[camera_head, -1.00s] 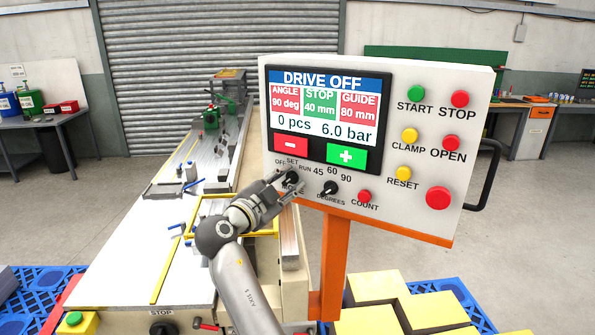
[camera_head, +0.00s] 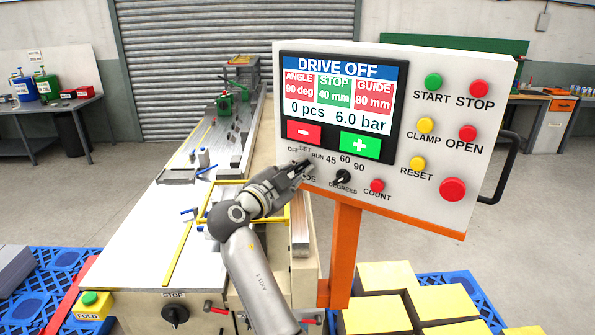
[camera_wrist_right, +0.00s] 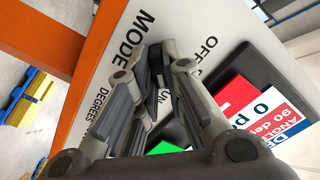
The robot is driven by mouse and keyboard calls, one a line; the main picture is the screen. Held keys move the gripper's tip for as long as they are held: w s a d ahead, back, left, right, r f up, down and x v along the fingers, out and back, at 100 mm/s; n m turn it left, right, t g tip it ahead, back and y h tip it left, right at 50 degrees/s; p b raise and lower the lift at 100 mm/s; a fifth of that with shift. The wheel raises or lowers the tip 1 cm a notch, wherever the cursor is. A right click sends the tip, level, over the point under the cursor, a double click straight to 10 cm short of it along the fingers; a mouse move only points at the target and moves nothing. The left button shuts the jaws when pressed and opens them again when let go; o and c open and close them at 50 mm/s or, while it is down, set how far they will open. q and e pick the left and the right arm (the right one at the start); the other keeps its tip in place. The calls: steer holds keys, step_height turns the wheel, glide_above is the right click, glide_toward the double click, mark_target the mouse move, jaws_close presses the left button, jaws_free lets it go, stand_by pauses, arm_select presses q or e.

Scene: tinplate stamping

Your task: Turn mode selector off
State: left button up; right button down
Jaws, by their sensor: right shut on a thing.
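The mode selector (camera_wrist_right: 155,74) is a small black knob at the lower left of the control panel (camera_head: 480,215), among the labels OFF, SET and RUN. My right gripper (camera_head: 304,168) reaches it from the lower left and is shut on it. In the right wrist view, the two fingers of the gripper (camera_wrist_right: 155,85) stand either side of the dark knob, beside the printed word MODE. The fingers hide most of the knob, so I cannot tell which label it points to. The screen (camera_head: 339,100) reads DRIVE OFF. My left gripper is not in view.
The black degrees knob (camera_head: 342,178) sits close right of my right gripper, with the red count button (camera_head: 377,187) beyond it. The red minus (camera_head: 304,132) and green plus (camera_head: 360,145) keys are just above. An orange post (camera_head: 344,255) carries the panel.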

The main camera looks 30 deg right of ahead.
steer(key=shift+f+n+b, duration=0.15)
steer(key=shift+n+b, duration=0.85)
steer(key=shift+b, duration=0.1)
steer(key=shift+n+b, duration=0.65)
steer(key=shift+n, duration=0.25)
steer(key=shift+n+b, duration=0.45)
steer(key=shift+n, duration=0.45)
steer(key=n, duration=0.2)
steer(key=shift+w+r+n+b, duration=0.1)
steer(key=shift+r+n+b, duration=0.1)
steer(key=shift+n+b, duration=0.15)
steer(key=shift+r+n, duration=0.1)
steer(key=shift+n, duration=0.85)
steer(key=n+p, duration=0.1)
steer(key=n, duration=0.6)
steer(key=shift+w+a+p, duration=0.1)
steer(key=shift+w+p, duration=0.05)
steer(key=shift+p, duration=0.25)
steer(key=shift+n, duration=0.5)
